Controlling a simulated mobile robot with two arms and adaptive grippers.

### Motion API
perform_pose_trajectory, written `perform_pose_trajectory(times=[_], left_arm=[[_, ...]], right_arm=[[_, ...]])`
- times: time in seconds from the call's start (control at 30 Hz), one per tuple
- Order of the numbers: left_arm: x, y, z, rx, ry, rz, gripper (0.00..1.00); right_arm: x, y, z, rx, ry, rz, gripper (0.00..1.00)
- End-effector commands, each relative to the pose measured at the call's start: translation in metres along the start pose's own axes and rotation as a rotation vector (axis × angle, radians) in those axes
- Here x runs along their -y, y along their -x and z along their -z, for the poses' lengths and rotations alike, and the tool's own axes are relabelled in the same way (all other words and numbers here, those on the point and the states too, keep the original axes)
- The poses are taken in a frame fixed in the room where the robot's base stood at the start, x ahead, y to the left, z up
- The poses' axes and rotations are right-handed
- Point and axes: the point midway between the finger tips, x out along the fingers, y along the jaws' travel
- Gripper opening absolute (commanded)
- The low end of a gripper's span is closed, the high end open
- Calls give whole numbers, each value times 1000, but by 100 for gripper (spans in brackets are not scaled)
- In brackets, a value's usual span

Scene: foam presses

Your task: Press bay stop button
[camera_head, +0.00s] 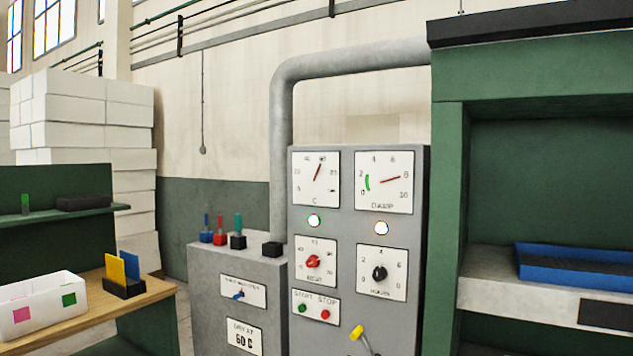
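The stop button is a small red button (325,314) on a white plate (316,306) low on the grey control panel (420,230). The plate reads START and STOP. A green start button (303,308) sits to its left. Below and right of the plate, a yellow-ended lever (357,333) shows near the bottom edge. Neither of my grippers is in view.
The panel also carries two gauges, a red knob (313,261) and a black knob (379,273). A grey cabinet (205,290) with levers stands left. A green press frame (445,200) with a blue tray (575,279) stands right. A wooden bench (150,293) is far left.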

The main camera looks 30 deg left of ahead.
Motion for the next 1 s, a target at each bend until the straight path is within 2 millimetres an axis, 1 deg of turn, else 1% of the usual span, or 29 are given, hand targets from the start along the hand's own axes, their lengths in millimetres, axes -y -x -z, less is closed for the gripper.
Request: perform_pose_trajectory(times=[0.2, 0.27, 0.3, 0.4, 1.0], left_arm=[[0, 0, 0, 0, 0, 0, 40], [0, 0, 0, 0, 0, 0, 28], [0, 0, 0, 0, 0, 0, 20], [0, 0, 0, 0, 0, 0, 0], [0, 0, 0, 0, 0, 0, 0]], right_arm=[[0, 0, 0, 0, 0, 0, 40], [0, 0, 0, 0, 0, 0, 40], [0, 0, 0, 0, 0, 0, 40], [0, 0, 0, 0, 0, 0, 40], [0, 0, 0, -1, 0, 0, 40]])
